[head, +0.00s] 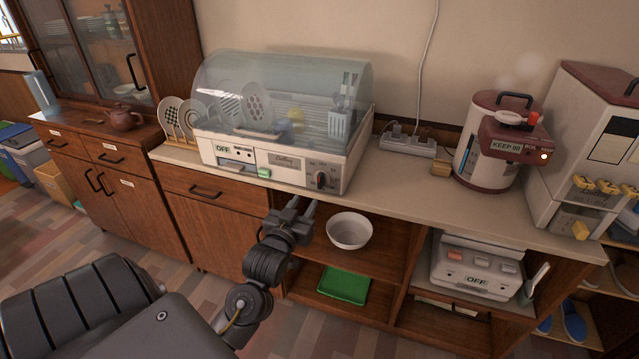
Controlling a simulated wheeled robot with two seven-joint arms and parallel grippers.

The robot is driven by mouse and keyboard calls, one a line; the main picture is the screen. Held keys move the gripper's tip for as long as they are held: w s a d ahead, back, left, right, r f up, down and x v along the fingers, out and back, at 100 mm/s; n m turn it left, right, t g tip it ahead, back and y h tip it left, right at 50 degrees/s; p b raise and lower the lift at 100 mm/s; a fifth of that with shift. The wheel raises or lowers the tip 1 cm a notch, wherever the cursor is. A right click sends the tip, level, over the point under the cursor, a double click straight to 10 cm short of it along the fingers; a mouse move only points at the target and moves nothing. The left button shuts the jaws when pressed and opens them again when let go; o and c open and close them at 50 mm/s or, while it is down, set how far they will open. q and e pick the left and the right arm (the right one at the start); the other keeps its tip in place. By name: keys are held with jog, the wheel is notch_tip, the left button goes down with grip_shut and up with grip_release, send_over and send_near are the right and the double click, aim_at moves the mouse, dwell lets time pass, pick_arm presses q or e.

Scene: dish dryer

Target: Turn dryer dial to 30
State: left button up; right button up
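The dish dryer (270,172) stands on the counter, a cream box under a clear domed lid, with plates and utensils inside. An OFF label (223,149) shows at the panel's left. My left gripper (303,203) is below and slightly left of the dial, in front of the counter edge, apart from the dryer. Its two fingers point up with a gap between them, and nothing is between them. My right gripper is not in view.
A white bowl (349,231) and a green tray (343,285) sit on shelves under the counter (400,179). A power strip (408,143), a steaming pot labelled KEEP (480,160) and a tall dispenser (590,140) stand to the right. A teapot (124,118) is at left.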

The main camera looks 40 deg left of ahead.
aim_at(319, 180)
pick_arm(q)
jog(key=x, duration=1)
jog(key=shift+w+a, duration=0.15)
grip_shut()
